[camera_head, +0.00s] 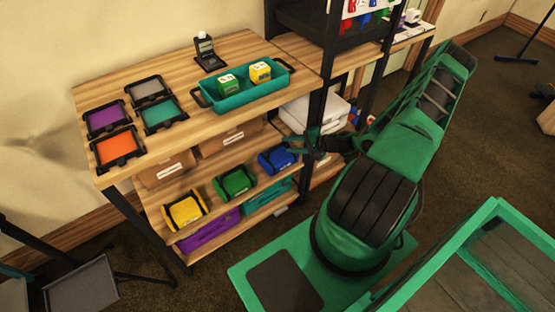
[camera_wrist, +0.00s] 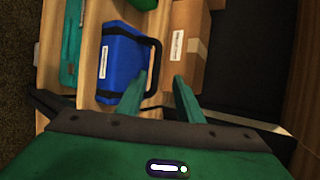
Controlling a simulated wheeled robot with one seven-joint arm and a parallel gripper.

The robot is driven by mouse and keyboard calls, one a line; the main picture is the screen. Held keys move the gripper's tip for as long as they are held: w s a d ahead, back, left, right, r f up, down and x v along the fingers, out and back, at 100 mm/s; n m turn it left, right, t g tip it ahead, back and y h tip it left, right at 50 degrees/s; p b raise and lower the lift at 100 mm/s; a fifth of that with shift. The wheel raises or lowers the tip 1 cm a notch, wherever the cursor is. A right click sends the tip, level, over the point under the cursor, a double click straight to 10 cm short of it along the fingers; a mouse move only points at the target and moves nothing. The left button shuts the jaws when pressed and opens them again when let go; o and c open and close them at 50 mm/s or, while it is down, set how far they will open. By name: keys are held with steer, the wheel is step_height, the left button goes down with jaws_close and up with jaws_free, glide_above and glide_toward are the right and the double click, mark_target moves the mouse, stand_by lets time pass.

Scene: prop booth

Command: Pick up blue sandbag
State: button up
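The blue sandbag (camera_head: 275,160) sits on the middle shelf of the wooden rack, at its right end. In the wrist view the blue sandbag (camera_wrist: 120,65) shows a white label, black straps and a black loop handle on its right side. My gripper (camera_head: 299,144) is just right of the bag in the head view. In the wrist view the fingers of my gripper (camera_wrist: 160,84) are apart with nothing clasped. The left finger overlaps the bag's near right corner, and the handle shows between the fingers. I cannot tell whether they touch.
Green (camera_head: 234,182) and yellow (camera_head: 184,211) sandbags share the shelf. Cardboard boxes (camera_head: 228,138) stand behind, under the tabletop. A black rack post (camera_head: 323,100) rises close to my gripper. A teal tray (camera_head: 245,98) with two dice-like blocks sits on top.

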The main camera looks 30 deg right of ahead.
mark_target(279, 147)
steer(key=x, duration=0.7)
steer(key=shift+s+a+f, duration=0.2)
steer(key=shift+a+f, duration=0.05)
steer(key=shift+f, duration=0.1)
steer(key=shift+c, duration=0.5)
jaws_close()
stand_by(0.5)
